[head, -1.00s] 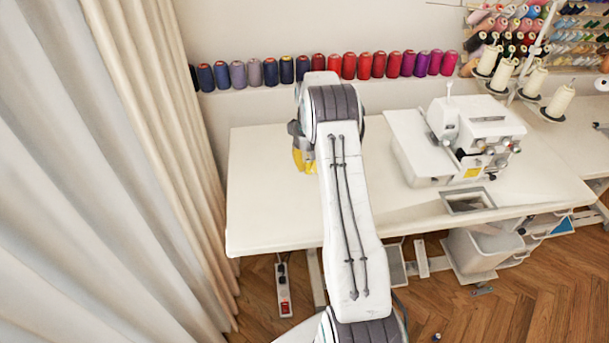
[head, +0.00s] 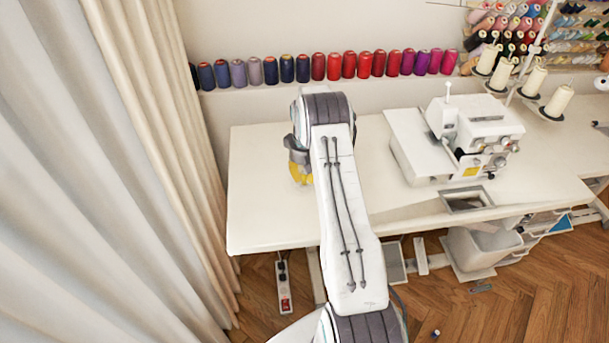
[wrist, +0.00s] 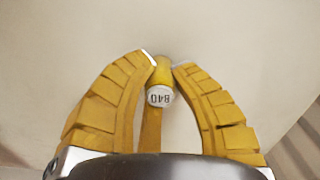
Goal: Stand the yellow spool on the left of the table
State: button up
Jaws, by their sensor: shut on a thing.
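The yellow spool (wrist: 161,73) shows between the fingertips of my gripper (wrist: 164,66) in the wrist view. Its round white end, with upside-down printed lettering, faces the camera. Both yellow ribbed fingers close in on it from the sides. In the head view my gripper (head: 300,172) is over the left part of the white table (head: 262,215), partly hidden behind my arm. I cannot pick out the spool from the yellow fingers there. I cannot tell whether the spool touches the tabletop.
A white sewing machine (head: 470,135) stands on the right of the table. A row of coloured spools (head: 348,65) lines the ledge behind. A cream curtain (head: 150,150) hangs along the left. The table's left front is bare.

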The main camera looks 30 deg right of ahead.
jog(key=shift+f, duration=0.15)
jog(key=o, duration=0.8)
notch_tip(320, 180, up, 11)
jog(key=s+a+r+n+t, duration=0.1)
jog(key=s+a+r, duration=0.4)
jog(key=a+r, duration=0.25)
jog(key=s+a+r+t, duration=0.1)
jog(key=s+a+r, duration=0.55)
jog(key=r, duration=0.25)
jog(key=shift+n+t, duration=0.6)
jog(key=shift+t, duration=0.3)
jog(key=shift+s+a+f+b, duration=0.2)
jog(key=shift+s+a, duration=1.3)
jog(key=shift+s, duration=1.7)
jog(key=shift+s+a+f+b, duration=0.15)
jog(key=shift+s+a, duration=1.35)
jog(key=shift+s, duration=1.7)
jog(key=shift+s+a+f+b, duration=0.1)
jog(key=shift+s+a+f, duration=0.15)
jog(key=shift+s+a, duration=2.1)
